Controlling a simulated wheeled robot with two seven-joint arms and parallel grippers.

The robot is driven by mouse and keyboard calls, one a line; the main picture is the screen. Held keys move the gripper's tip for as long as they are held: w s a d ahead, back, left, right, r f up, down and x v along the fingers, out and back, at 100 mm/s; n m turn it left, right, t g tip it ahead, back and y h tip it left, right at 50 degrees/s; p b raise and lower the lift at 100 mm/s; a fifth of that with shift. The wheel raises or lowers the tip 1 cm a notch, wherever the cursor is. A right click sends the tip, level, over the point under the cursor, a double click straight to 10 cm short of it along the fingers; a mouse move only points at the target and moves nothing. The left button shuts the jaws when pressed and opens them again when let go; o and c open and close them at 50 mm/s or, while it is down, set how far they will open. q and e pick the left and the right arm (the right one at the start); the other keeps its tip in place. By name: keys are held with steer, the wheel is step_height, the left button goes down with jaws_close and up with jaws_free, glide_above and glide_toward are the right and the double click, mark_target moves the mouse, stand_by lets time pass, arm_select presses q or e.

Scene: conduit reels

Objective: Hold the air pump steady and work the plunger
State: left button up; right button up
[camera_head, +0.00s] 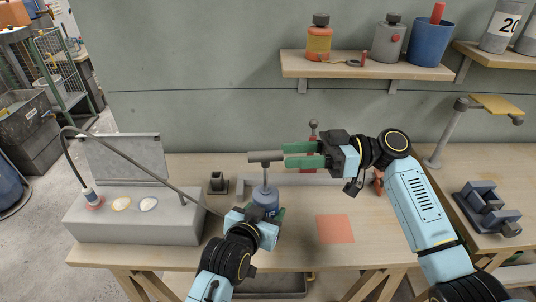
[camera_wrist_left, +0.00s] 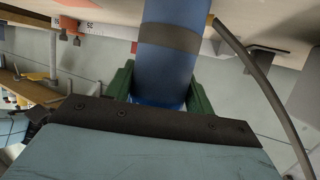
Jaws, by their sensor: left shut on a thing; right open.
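The air pump (camera_head: 265,197) stands upright on the workbench, a blue cylinder with a thin rod and a grey T-shaped plunger handle (camera_head: 265,157) raised above it. My left gripper (camera_head: 266,222) is shut on the pump body low down. In the left wrist view the blue pump body (camera_wrist_left: 167,65) with a grey band lies between the green fingers. My right gripper (camera_head: 285,155) is open, its green fingers pointing left at the right end of the plunger handle. Whether the fingers touch or surround the handle end is unclear.
A grey box (camera_head: 135,222) with a curved hose stands at the left of the bench. An orange square (camera_head: 335,229) lies right of the pump. A small black holder (camera_head: 217,182) stands behind left. A vise (camera_head: 487,207) is at the right. A shelf (camera_head: 365,68) hangs above.

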mark_target(266, 159)
steer(key=a, duration=0.6)
steer(key=shift+s+a, duration=0.2)
jaws_close()
